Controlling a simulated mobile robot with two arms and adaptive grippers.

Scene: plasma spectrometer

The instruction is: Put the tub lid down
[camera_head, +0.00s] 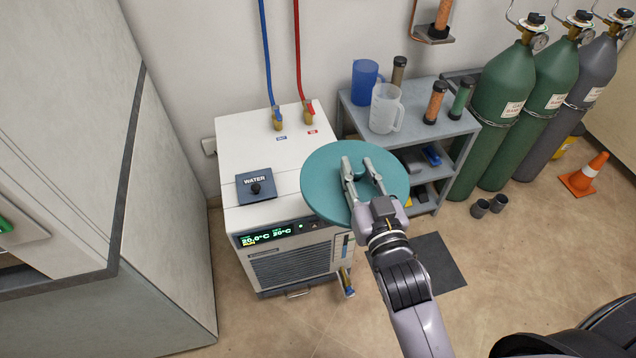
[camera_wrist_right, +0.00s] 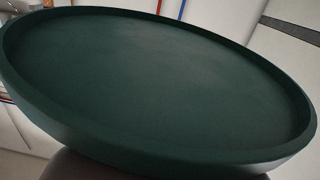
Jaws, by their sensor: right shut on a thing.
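The tub lid (camera_head: 325,185) is a round teal disc in the head view. My right gripper (camera_head: 361,170) is shut on it, with its fingers over the lid's upper face. The lid is held in front of and above the right part of the white chiller (camera_head: 245,135). In the right wrist view the lid (camera_wrist_right: 160,80) fills most of the picture as a dark green disc with a raised rim. The fingertips' contact is hidden in the wrist view. My left gripper is in neither view.
A grey shelf (camera_head: 455,130) to the right holds jugs and cylinders. Green gas cylinders (camera_head: 500,100) stand further right. Two small dark cups (camera_head: 488,206) and an orange cone (camera_head: 586,175) are on the floor.

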